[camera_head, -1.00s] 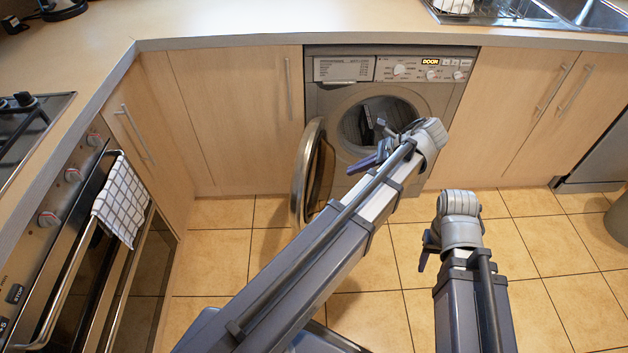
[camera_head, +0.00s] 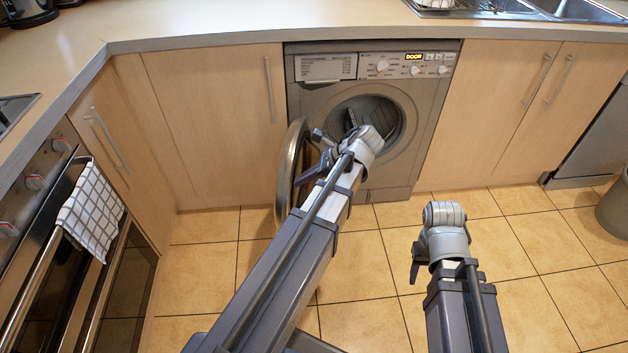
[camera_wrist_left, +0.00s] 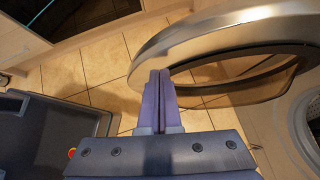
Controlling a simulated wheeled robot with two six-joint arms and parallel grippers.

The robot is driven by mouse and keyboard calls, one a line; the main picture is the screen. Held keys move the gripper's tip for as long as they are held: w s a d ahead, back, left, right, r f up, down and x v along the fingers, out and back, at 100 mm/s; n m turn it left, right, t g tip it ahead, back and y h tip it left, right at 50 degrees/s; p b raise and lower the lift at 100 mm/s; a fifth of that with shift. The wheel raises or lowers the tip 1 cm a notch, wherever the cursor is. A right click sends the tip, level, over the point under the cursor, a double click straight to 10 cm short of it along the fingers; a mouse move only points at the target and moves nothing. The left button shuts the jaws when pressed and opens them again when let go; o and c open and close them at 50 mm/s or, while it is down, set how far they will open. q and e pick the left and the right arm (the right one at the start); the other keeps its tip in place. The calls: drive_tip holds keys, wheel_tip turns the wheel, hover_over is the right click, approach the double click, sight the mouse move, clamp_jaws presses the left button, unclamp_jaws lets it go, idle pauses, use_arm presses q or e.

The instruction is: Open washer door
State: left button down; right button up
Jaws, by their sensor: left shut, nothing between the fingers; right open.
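The grey washer (camera_head: 420,120) stands under the counter, and its round drum opening (camera_head: 372,112) is uncovered. Its round door (camera_head: 287,170) stands swung out to the left, seen nearly edge-on in the head view. In the left wrist view the door's metal rim (camera_wrist_left: 185,40) and glass lie beyond and to the right of my fingers. My left gripper (camera_head: 303,178) is shut and empty, close to the door on its drum side in the head view. Its closed fingers (camera_wrist_left: 158,75) show near the rim; contact is unclear. My right gripper (camera_head: 415,272) is open and empty above the floor, away from the washer.
A wooden cabinet (camera_head: 215,120) is left of the washer, behind the door. An oven with a checked towel (camera_head: 90,205) is at the left. Cabinets (camera_head: 510,110) are at the right. The tiled floor (camera_head: 380,265) before the washer is free.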

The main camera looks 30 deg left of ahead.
use_arm(q)
drive_tip(key=shift+a, duration=0.2)
drive_tip(key=s+a, duration=0.1)
drive_tip(key=a, duration=0.1)
drive_tip(key=a+m+t, duration=0.1)
drive_tip(key=a, duration=0.1)
drive_tip(key=s+a+m, duration=0.1)
drive_tip(key=a, duration=0.1)
drive_tip(key=shift+s+a, duration=0.35)
drive_tip(key=shift+a, duration=0.05)
drive_tip(key=a+m+t, duration=0.1)
drive_tip(key=a, duration=0.6)
drive_tip(key=shift+s, duration=0.15)
wheel_tip(320, 180, up, 6)
drive_tip(key=p, duration=0.6)
hover_over(275, 182)
drive_tip(key=s+d, duration=0.3)
drive_tip(key=shift+w+d+r+p, duration=0.1)
drive_tip(key=shift+d+r+p, duration=0.3)
drive_tip(key=shift+r+p, duration=0.15)
use_arm(e)
wheel_tip(275, 182, up, 7)
drive_tip(key=d, duration=0.1)
